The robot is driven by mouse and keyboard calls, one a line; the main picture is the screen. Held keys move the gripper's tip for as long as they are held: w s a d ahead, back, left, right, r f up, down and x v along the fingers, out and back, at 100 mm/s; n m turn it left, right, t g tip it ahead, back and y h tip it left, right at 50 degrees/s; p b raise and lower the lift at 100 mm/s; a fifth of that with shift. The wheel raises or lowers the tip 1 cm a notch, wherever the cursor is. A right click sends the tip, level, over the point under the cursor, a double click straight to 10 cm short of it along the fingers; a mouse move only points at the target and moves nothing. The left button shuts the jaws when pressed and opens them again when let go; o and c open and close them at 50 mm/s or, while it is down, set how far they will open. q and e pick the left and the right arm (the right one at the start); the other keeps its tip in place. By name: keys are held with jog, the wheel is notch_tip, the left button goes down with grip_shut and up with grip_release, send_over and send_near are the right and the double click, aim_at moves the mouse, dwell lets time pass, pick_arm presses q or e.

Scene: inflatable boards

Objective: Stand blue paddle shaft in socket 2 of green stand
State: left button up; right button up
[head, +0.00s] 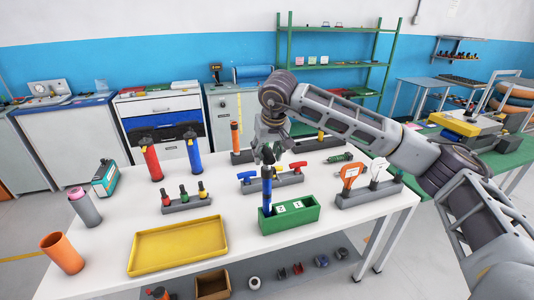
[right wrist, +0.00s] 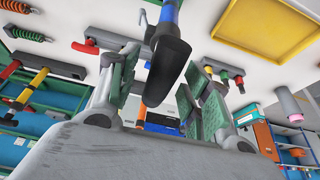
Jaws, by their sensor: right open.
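The blue paddle shaft (head: 267,188) with a black upper end stands upright, its lower end inside the left end of the green stand (head: 293,222). My right gripper (head: 266,153) is right above the shaft. In the right wrist view the shaft's black end (right wrist: 165,62) lies between the spread green-padded fingers of my right gripper (right wrist: 158,85), with gaps on both sides. The shaft's bottom is hidden in the stand. My left gripper is out of view.
A yellow tray (head: 180,258) lies left of the stand. A grey rack with red and blue handles (head: 272,182) is behind it, and a rack with an orange paddle (head: 350,172) is at right. Red (head: 151,163) and blue (head: 193,154) pumps stand at back left.

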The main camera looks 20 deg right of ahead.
jog(key=v, duration=1.1)
jog(key=shift+r, duration=0.4)
jog(key=shift+s+f, duration=0.1)
jog(key=shift+s, duration=0.05)
dwell(0.3)
